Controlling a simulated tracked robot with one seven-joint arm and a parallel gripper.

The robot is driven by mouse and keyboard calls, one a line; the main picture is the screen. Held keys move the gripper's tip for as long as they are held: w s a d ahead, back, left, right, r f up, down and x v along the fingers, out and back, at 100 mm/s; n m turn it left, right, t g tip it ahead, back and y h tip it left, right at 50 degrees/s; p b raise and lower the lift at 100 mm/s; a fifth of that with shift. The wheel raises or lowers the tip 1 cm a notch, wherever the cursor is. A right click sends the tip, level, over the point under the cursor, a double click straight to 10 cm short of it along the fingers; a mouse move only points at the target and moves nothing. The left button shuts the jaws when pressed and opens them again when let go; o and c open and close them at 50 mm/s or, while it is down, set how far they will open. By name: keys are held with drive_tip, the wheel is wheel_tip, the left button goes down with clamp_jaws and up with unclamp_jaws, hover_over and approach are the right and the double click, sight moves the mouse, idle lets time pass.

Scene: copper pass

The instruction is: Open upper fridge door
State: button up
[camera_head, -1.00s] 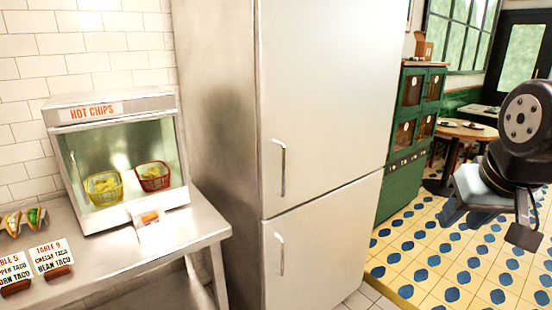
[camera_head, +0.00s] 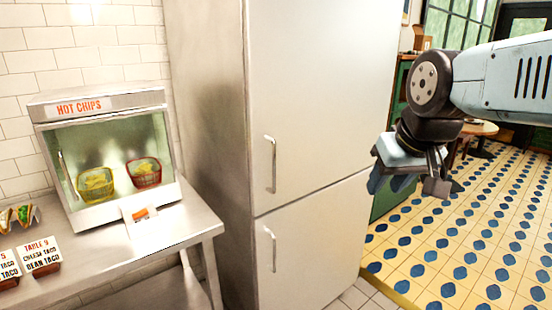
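The tall pale fridge stands in the middle of the view. Its upper door (camera_head: 325,95) is closed, with a vertical metal handle (camera_head: 272,164) near its lower left edge. The lower door (camera_head: 312,250) is also closed and has its own handle (camera_head: 270,249). My gripper (camera_head: 410,187) is to the right of the upper door handle, in front of the fridge's right side, and apart from both handles. Its fingers point down and toward the left. I cannot tell how far apart the fingertips are.
A steel counter (camera_head: 185,232) at left holds a hot chips warmer (camera_head: 105,150) with two baskets, close to the fridge's left side. A green cabinet (camera_head: 385,203) stands behind my arm. Patterned tiled floor (camera_head: 475,240) is open at right.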

drive_tip(key=w+a+r+n+g+y, duration=0.1)
drive_tip(key=w+a+r+n, duration=0.3)
drive_tip(key=w+a, duration=0.5)
drive_tip(key=w+a+r+n+g+y, duration=0.15)
drive_tip(key=w+a+r+n, duration=0.35)
drive_tip(key=w, duration=0.7)
drive_tip(key=shift+m, duration=0.4)
drive_tip(key=x, duration=1)
drive_tip(key=a+x, duration=0.1)
drive_tip(key=x, duration=0.5)
drive_tip(key=shift+s+a+r, duration=0.1)
drive_tip(key=shift+s+r, duration=0.05)
drive_tip(key=shift+s, duration=0.1)
drive_tip(key=shift+c, duration=0.4)
clamp_jaws()
